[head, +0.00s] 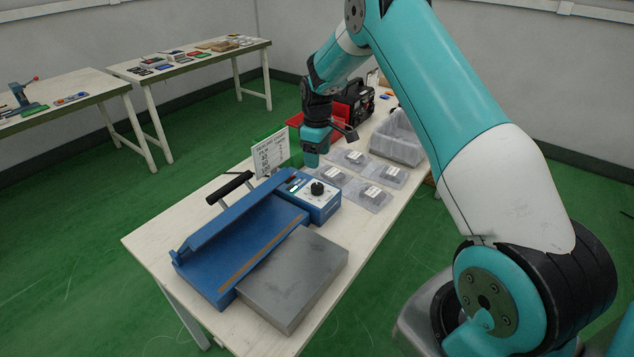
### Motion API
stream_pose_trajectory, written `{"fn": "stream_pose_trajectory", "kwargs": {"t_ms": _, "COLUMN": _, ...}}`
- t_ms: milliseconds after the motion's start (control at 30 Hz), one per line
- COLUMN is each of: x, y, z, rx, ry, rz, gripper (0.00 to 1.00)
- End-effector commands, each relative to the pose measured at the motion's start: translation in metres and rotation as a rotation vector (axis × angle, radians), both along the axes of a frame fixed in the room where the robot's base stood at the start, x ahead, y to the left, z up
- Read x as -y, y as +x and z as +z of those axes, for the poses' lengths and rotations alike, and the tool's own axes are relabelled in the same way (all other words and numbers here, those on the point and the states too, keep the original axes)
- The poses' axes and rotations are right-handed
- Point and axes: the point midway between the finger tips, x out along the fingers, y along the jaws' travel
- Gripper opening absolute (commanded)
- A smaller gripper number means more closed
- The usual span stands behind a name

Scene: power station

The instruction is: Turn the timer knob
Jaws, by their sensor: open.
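The timer knob (317,188) is a black round knob on the white dial face of a blue box. The box is the end of a blue sealer-like machine (240,245) with a black-gripped handle (230,187), standing on the pale table. My gripper (311,160) hangs pointing down above and behind the knob in the head view, apart from it. Its teal body shows, but its fingertips are small and hard to make out. I see nothing held in it.
A grey metal block (295,277) stands in front of the machine. A sign (271,153) with printed numbers stands behind it. Several clear bags (365,194) with labelled parts lie to the right, near a grey bin (398,140). A black-and-red device (352,101) stands at the back.

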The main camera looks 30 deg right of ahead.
Motion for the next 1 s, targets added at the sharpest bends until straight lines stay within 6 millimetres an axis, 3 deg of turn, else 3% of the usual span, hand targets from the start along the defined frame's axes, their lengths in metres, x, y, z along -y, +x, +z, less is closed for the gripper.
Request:
{"fn": "stream_pose_trajectory", "kwargs": {"t_ms": 300, "x": 0.0, "y": -0.001, "z": -0.07, "rx": -0.004, "ry": 0.0, "rz": -0.001, "gripper": 0.65}}
{"fn": "stream_pose_trajectory", "kwargs": {"t_ms": 500, "x": 0.0, "y": 0.0, "z": -0.098, "rx": -0.001, "ry": 0.0, "rz": -0.001, "gripper": 0.65}}
{"fn": "stream_pose_trajectory", "kwargs": {"t_ms": 933, "x": 0.0, "y": 0.0, "z": -0.109, "rx": 0.001, "ry": 0.0, "rz": -0.002, "gripper": 0.65}}
{"fn": "stream_pose_trajectory", "kwargs": {"t_ms": 1000, "x": 0.0, "y": 0.0, "z": -0.109, "rx": 0.001, "ry": 0.0, "rz": -0.002, "gripper": 0.49}}
